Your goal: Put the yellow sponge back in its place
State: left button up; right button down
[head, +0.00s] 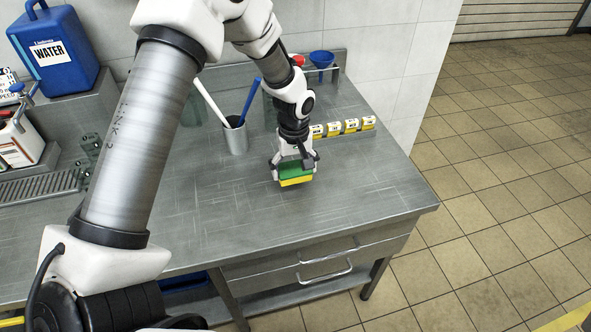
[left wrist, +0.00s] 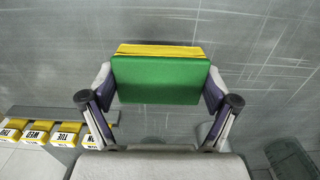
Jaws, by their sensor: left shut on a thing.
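The yellow sponge (head: 296,181) has a green scouring side on top and a yellow layer below. My left gripper (head: 295,170) is shut on it, with a finger at each end. In the left wrist view the sponge (left wrist: 158,80) sits between the two fingertips (left wrist: 160,88), green face toward the camera and a yellow strip along its far edge. It is over the steel table (head: 350,205); I cannot tell whether it touches the top. My right gripper is not in view.
A metal cup (head: 235,138) with a white and a blue tool stands left of the gripper. A row of yellow-and-white labelled boxes (head: 350,126) lies behind it. A blue water container (head: 55,55) stands at the back left. The table's front right is clear.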

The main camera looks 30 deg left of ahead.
aim_at(296, 175)
pick_arm(q)
jog(key=f, duration=0.1)
jog(key=w+f+p, duration=0.1)
jog(key=f, duration=0.1)
jog(key=shift+a+f, duration=0.1)
jog(key=shift+f, duration=0.3)
jog(key=o, duration=0.9)
jog(key=shift+f, duration=0.1)
jog(key=shift+c, duration=0.2)
jog(key=shift+r, duration=0.25)
notch_tip(296, 175, up, 12)
jog(key=shift+f+b, duration=0.1)
jog(key=shift+b, duration=0.85)
jog(key=shift+w, duration=0.1)
